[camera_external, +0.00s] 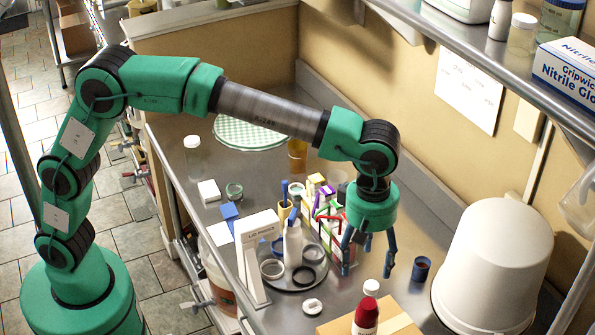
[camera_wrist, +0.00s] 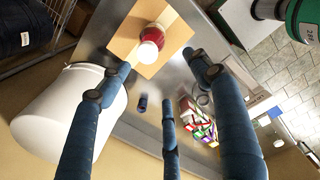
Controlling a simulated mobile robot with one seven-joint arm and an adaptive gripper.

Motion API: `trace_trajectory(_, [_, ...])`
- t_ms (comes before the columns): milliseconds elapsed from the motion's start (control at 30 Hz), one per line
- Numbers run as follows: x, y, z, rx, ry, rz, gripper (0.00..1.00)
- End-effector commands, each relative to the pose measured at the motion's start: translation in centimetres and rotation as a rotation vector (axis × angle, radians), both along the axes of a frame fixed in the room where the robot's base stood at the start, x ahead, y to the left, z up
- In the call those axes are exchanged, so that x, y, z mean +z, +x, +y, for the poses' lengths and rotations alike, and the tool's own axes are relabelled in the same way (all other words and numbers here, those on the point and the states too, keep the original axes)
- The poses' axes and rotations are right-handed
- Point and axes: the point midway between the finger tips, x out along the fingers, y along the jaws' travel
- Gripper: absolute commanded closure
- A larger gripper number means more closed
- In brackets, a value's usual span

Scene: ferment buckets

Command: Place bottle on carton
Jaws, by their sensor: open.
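A bottle with a red body and a white cap (camera_external: 366,312) is at the bottom edge of the external view. It also shows in the wrist view (camera_wrist: 150,50), with cardboard visible on both sides of it. The brown carton (camera_external: 398,326) is beside and behind it in the external view, and lies under the bottle's outline in the wrist view (camera_wrist: 124,32). The bottle appears to stand upright on the carton, but its base is hidden. My gripper (camera_external: 368,268) is open and empty, with its fingers spread, above the bench and behind the bottle.
A large white bucket (camera_external: 495,265) stands to the right. A small blue cup (camera_external: 421,268) is between it and my gripper. A rack of coloured tubes (camera_external: 325,205), a white squeeze bottle (camera_external: 292,243) and a round tray (camera_external: 320,283) crowd the left side. A shelf overhangs the upper right.

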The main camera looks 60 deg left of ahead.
Motion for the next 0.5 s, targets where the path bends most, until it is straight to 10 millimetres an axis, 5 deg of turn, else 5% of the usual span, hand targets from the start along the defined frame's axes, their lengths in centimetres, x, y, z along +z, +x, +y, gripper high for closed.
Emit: trace_trajectory(500, [7.1, -2.6, 18.0, -0.380, -0.030, -0.128, 0.37])
